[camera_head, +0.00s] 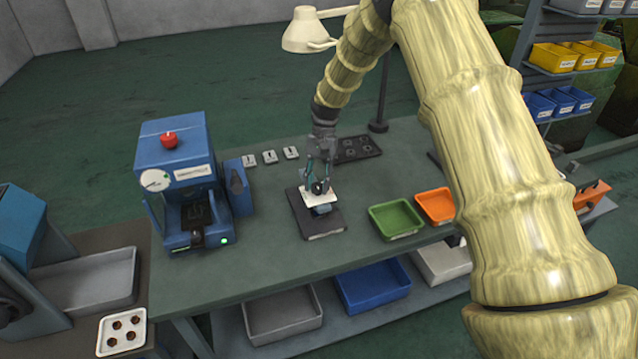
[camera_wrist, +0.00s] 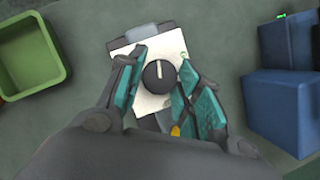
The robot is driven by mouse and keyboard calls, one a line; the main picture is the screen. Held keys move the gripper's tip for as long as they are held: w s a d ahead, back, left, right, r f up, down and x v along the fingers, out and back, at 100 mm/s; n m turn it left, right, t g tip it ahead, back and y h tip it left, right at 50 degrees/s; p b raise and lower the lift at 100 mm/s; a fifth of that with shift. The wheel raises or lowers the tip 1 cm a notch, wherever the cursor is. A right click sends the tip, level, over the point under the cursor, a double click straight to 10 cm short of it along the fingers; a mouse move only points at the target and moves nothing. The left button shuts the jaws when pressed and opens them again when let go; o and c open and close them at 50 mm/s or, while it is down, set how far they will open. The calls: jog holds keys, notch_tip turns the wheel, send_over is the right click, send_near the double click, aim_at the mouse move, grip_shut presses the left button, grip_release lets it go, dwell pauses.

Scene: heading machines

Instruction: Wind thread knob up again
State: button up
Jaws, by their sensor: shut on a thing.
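The thread knob (camera_wrist: 159,77) is a round black knob with a white pointer line, on a white plate (camera_wrist: 148,104). In the head view the knob (camera_head: 318,187) shows as a dark spot on the white-topped device (camera_head: 321,198), which stands on a dark base plate (camera_head: 322,224) on the bench. My gripper (camera_wrist: 158,80) reaches down over it, with one teal-padded finger on each side of the knob. The fingers are shut on the knob. The pointer line points toward the top of the wrist view. The device's lower part is partly hidden by my gripper in the wrist view.
A blue machine with a red button (camera_head: 169,140) stands left on the bench (camera_head: 270,262). Green (camera_head: 396,220) and orange (camera_head: 435,206) trays lie to the right. Small white labelled blocks (camera_head: 270,157) and a dark tray (camera_head: 358,149) lie behind. A lamp (camera_head: 304,32) stands at the back.

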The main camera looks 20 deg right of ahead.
jog(key=shift+n+h, duration=0.3)
jog(key=shift+n, duration=0.2)
jog(key=o, duration=1)
jog(key=v, duration=1.2)
jog(key=shift+w, duration=0.15)
